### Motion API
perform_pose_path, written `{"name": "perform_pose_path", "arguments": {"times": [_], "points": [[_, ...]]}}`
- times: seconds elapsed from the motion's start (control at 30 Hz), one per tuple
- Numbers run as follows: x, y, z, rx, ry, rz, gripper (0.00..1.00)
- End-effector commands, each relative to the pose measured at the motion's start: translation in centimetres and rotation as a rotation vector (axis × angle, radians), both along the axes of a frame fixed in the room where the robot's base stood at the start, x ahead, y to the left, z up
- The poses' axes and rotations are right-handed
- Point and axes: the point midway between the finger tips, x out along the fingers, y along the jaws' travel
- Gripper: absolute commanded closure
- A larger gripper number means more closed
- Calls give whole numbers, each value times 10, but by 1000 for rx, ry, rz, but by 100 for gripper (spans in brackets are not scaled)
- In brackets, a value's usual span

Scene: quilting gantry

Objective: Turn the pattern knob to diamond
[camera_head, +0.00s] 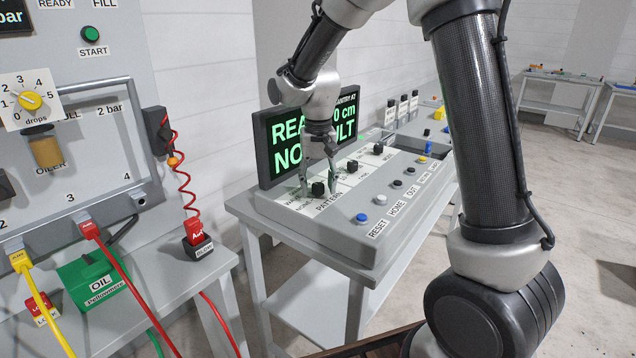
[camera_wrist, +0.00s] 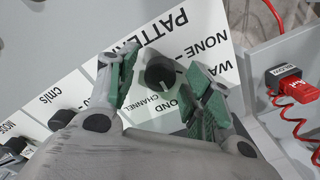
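The pattern knob (camera_head: 318,189) is a small black round knob on the grey console's sloped top, above the PATTERN label. In the wrist view the knob (camera_wrist: 160,73) sits between the two green-padded fingers of my gripper (camera_wrist: 164,66), with a gap on each side. A short pale mark on the knob points down and right in that view. Around it I read NONE, CHANNEL and a partly covered word ending in OND; I cannot tell exactly which one the mark meets. In the head view my gripper (camera_head: 318,185) is open and reaches down around the knob.
The console screen (camera_head: 308,135) stands close behind my gripper, its green text partly covered. Further knobs (camera_head: 352,166) and a row of push buttons, starting with blue RESET (camera_head: 361,218), lie nearby. A red connector (camera_head: 194,232) with a coiled hose is on the left.

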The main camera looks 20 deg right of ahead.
Motion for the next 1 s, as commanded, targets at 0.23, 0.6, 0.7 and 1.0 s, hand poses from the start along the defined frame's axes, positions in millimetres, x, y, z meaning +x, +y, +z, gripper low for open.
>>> {"name": "perform_pose_path", "arguments": {"times": [0.23,0.6,0.7,1.0], "points": [[0,0,2,0,0,0,49],[1,0,72,1,-4,0,49],[1,0,92,2,-3,0,49],[0,0,119,0,1,0,49]]}}
